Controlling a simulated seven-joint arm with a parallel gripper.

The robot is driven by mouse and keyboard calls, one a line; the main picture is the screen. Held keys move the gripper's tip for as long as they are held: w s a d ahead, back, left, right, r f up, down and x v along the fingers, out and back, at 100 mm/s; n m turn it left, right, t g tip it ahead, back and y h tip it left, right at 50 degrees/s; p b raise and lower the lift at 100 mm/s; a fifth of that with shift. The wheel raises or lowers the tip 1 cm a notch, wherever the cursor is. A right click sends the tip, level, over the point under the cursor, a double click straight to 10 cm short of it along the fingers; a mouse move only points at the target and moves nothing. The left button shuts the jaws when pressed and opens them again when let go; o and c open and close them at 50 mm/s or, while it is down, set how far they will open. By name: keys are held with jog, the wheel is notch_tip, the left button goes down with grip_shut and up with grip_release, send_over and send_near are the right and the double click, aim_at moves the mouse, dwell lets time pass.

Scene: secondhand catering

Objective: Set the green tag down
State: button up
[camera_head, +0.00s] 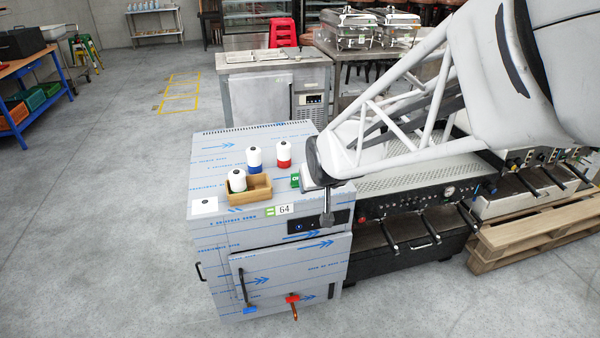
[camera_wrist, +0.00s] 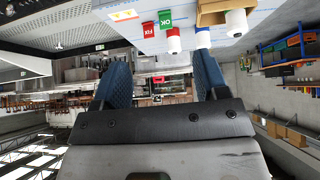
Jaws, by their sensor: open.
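The tags lie beyond the fingertips in the wrist view. In the head view the fingers are hard to make out.
On the cabinet stand a blue-and-white bottle (camera_head: 255,159), a red-and-white bottle (camera_head: 284,154) and a wooden box (camera_head: 260,189) with a white bottle (camera_head: 237,180). A white card (camera_head: 204,205) lies at the front left. A coffee machine (camera_head: 400,198) adjoins on the right.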

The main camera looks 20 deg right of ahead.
jog(key=s+a+r+g, duration=0.1)
jog(key=s+r+g, duration=0.1)
jog(key=s, duration=0.9)
jog(key=s+a+r+g, duration=0.1)
jog(key=s+r+g, duration=0.2)
jog(key=s, duration=0.9)
jog(key=shift+s+r, duration=0.25)
jog(key=shift+r, duration=0.3)
jog(key=shift+c, duration=0.5)
jog(key=c, duration=0.5)
jog(key=shift+o, duration=0.2)
jog(key=shift+w, duration=0.1)
